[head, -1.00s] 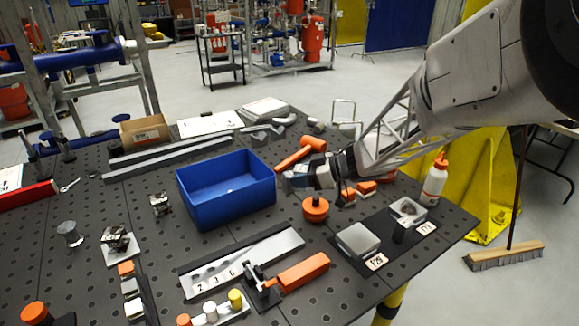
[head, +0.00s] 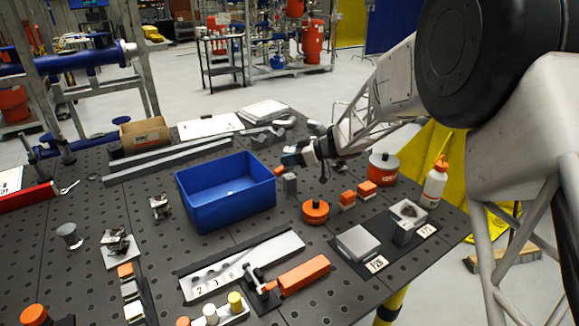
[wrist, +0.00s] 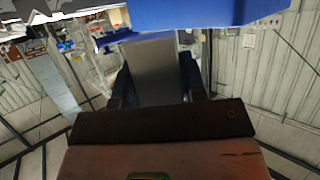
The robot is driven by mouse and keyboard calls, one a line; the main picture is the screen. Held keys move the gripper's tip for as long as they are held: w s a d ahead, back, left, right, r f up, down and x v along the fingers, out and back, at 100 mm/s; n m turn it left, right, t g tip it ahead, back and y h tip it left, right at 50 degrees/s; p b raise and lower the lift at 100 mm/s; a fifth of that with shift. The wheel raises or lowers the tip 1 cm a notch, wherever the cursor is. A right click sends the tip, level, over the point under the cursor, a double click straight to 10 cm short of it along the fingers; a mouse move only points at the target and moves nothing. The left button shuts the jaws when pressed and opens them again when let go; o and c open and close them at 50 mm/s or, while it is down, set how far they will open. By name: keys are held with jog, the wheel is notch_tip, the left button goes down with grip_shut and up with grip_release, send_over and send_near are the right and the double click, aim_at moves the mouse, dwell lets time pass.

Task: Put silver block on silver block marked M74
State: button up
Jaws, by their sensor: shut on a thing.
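My gripper (head: 289,159) reaches in from the right, low over the table behind the blue bin's right corner. In the wrist view it is shut on a silver block (wrist: 152,68), held between its two dark fingers. The head view barely shows this held block. A small grey block (head: 290,184) stands upright just below the gripper. A flat silver block (head: 357,241) lies on the dark mat at front right. An open-topped silver piece (head: 408,211) is behind it, with a small grey block in front. I cannot read M74 on any of them.
The blue bin (head: 225,207) is close left of the gripper. An orange knob (head: 315,210), orange blocks (head: 367,188), an orange-and-white canister (head: 384,168) and a white bottle (head: 436,183) stand to the right. Long grey bars lie behind the bin.

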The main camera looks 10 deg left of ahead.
dwell(0.3)
jog(key=shift+f, duration=1.7)
jog(key=shift+f, duration=0.1)
jog(key=o, duration=1)
jog(key=shift+o, duration=0.2)
jog(key=shift+d, duration=0.15)
jog(key=v, duration=1.1)
jog(key=shift+d+r, duration=0.25)
jog(key=shift+d, duration=0.1)
jog(key=shift+r, duration=0.1)
